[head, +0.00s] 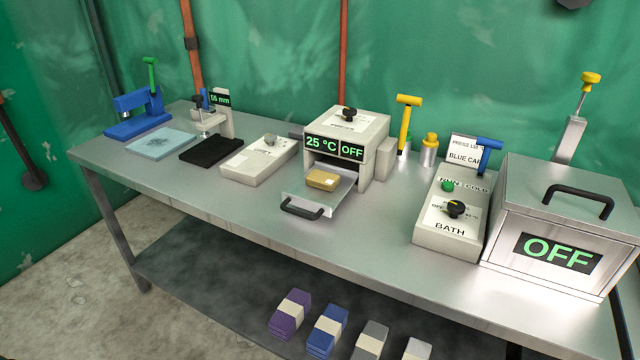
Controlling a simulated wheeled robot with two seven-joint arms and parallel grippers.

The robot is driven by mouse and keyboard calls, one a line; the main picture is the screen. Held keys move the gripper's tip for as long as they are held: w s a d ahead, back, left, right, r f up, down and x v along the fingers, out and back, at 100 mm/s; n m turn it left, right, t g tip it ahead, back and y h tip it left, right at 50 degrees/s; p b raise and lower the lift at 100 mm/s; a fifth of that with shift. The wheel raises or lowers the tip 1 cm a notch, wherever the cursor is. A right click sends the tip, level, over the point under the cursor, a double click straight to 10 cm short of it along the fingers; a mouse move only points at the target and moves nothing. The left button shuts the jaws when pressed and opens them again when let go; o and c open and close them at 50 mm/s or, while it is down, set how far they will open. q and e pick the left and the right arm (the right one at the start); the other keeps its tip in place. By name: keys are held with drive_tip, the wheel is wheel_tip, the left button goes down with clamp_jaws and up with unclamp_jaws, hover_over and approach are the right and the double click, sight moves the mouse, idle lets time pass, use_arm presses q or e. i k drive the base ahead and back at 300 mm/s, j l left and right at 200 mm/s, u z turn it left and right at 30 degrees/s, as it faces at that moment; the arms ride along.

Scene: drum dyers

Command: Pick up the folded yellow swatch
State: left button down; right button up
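A small folded tan-yellow swatch (322,181) lies flat on the pulled-out tray (318,203) of a small white oven (347,140) in the middle of the bench. The tray sticks out toward the front with a black handle (301,209) at its edge. The oven's displays read 25 °C and OFF. Neither of my grippers is in view, so nothing shows touching the swatch.
The metal bench (375,228) has bare surface in front of the tray. A BATH control box (452,212) and a steel bath (555,225) reading OFF stand right. A white device (259,160) stands left. Several folded, banded bundles (327,331) lie on the lower shelf.

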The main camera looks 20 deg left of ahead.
sight(327, 181)
drive_tip(key=i+j+z, duration=0.15)
drive_tip(key=j+z, duration=0.15)
drive_tip(key=j, duration=0.3)
drive_tip(key=j+z, duration=0.3)
drive_tip(key=j, duration=0.35)
drive_tip(key=i, duration=0.05)
